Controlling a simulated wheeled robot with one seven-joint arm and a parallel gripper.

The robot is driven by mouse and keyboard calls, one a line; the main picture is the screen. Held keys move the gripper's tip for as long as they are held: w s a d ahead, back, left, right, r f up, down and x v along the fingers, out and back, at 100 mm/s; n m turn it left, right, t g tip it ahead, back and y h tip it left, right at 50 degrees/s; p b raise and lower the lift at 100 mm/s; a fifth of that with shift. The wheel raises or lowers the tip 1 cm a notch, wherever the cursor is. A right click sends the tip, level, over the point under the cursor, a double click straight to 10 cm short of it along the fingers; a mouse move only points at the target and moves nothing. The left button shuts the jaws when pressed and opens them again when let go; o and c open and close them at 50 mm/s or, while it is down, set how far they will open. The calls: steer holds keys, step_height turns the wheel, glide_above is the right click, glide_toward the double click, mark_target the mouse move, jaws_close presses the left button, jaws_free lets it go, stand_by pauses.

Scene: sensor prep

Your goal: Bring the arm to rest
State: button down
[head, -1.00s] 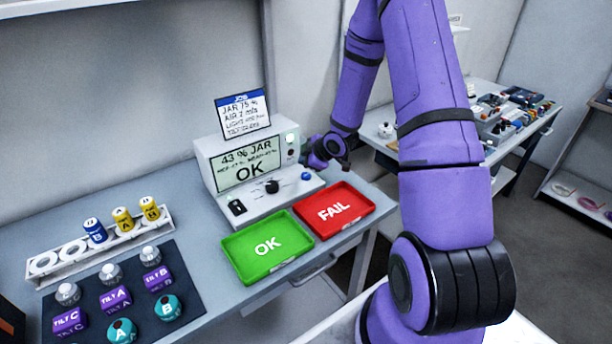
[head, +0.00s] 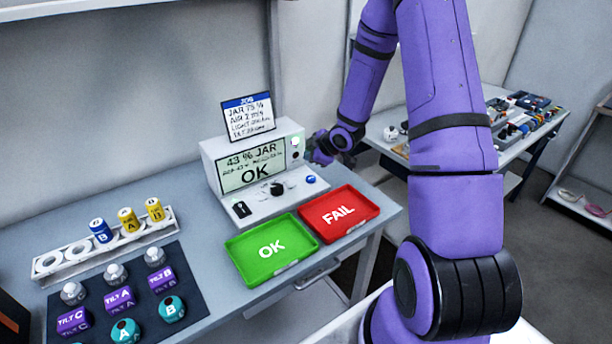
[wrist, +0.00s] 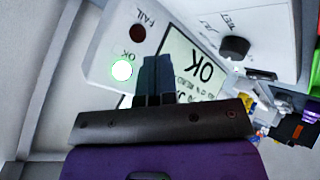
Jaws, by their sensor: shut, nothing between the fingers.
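My purple arm reaches over the right side of the bench in the head view. My gripper (head: 312,150) is beside the right edge of the white test station (head: 210,150). In the wrist view, my gripper (wrist: 156,65) is shut and empty, its fingers in front of the station's screen (wrist: 190,62). The screen reads 43 % JAR and OK. A green lamp (wrist: 121,70) marked OK is lit, and the lamp (wrist: 138,33) marked FAIL is dark. I cannot tell whether the fingers touch the station.
An empty green OK tray (head: 240,262) and empty red FAIL tray (head: 365,220) sit in front of the station. A white rack (head: 75,262) holds several jars. A dark mat (head: 142,282) bears several sensors. A cluttered side table (head: 510,150) stands behind my arm.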

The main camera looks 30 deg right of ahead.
steer(key=shift+r, duration=0.1)
steer(key=shift+r, duration=0.3)
steer(key=s+a+r+m+g+h, duration=0.1)
steer(key=s+a+r+m, duration=0.15)
steer(key=r, duration=0.45)
steer(key=s+a+r+m+h, duration=0.15)
steer(key=s+r, duration=0.25)
steer(key=r, duration=0.4)
steer(key=s+a+r+m+g+h, duration=0.1)
steer(key=s+r+m+h, duration=0.1)
steer(key=s+r, duration=0.35)
steer(key=s+a+r+m+g+y, duration=0.1)
steer(key=s+a+r+m, duration=0.2)
steer(key=s, duration=0.8)
steer(key=s+a+r+m+y, duration=0.1)
steer(key=s+a+r+m, duration=0.1)
steer(key=s+a+r, duration=0.5)
steer(key=s+r, duration=0.1)
steer(key=s, duration=0.3)
steer(key=shift+m+g, duration=0.4)
